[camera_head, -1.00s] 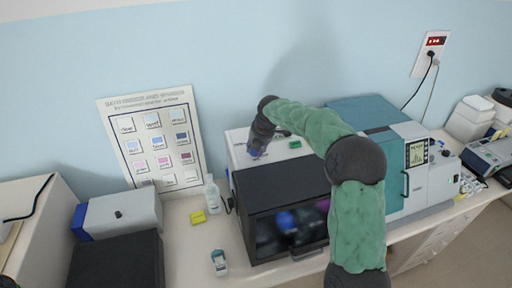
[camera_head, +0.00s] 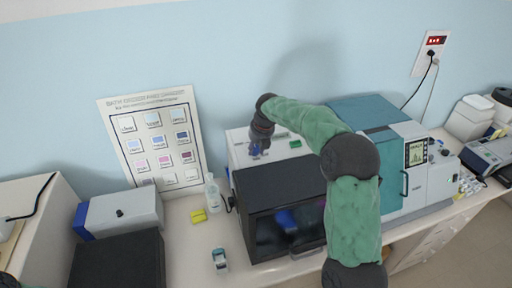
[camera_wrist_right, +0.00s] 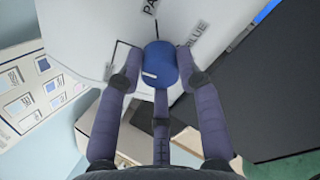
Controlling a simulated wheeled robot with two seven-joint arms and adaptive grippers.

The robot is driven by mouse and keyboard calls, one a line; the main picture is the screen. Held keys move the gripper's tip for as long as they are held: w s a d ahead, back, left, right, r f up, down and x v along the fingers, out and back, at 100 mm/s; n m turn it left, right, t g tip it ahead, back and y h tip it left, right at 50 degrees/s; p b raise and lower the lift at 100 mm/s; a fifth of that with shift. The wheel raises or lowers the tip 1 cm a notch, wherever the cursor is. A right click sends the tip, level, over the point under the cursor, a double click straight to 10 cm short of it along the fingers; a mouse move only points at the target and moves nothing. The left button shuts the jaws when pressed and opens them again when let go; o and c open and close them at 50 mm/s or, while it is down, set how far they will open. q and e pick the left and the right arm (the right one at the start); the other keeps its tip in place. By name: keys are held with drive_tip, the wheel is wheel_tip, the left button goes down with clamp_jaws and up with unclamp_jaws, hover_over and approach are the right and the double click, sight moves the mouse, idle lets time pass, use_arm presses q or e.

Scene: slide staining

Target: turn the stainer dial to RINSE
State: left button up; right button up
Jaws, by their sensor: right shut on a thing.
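The stainer (camera_head: 245,160) is a white-topped machine with a dark windowed front, on the bench in the middle of the head view. Its blue dial (camera_wrist_right: 160,62) shows in the right wrist view, with a white pointer mark on its side and the words "BLUE" and a partly hidden "PA..." printed around it. My right gripper (camera_wrist_right: 158,78) has its fingers around the dial and is shut on it. In the head view my right gripper (camera_head: 258,148) reaches down to the stainer's top from above. The RINSE label cannot be made out. My left gripper is not in view.
A green item (camera_head: 295,143) lies on the stainer's top near the gripper. A teal and white machine (camera_head: 405,175) stands to the right. A bottle (camera_head: 212,192), a yellow block (camera_head: 198,216) and a small container (camera_head: 220,259) stand left of the stainer. A chart (camera_head: 155,140) leans on the wall.

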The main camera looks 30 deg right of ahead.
drive_tip(key=shift+s+a+f, duration=0.15)
drive_tip(key=shift+f, duration=0.3)
drive_tip(key=o, duration=1.1)
drive_tip(key=shift+o, duration=0.2)
drive_tip(key=shift+r, duration=0.15)
drive_tip(key=shift+r, duration=0.1)
drive_tip(key=shift+r, duration=0.55)
drive_tip(key=v, duration=1)
drive_tip(key=shift+s+r, duration=0.2)
drive_tip(key=shift+r, duration=0.15)
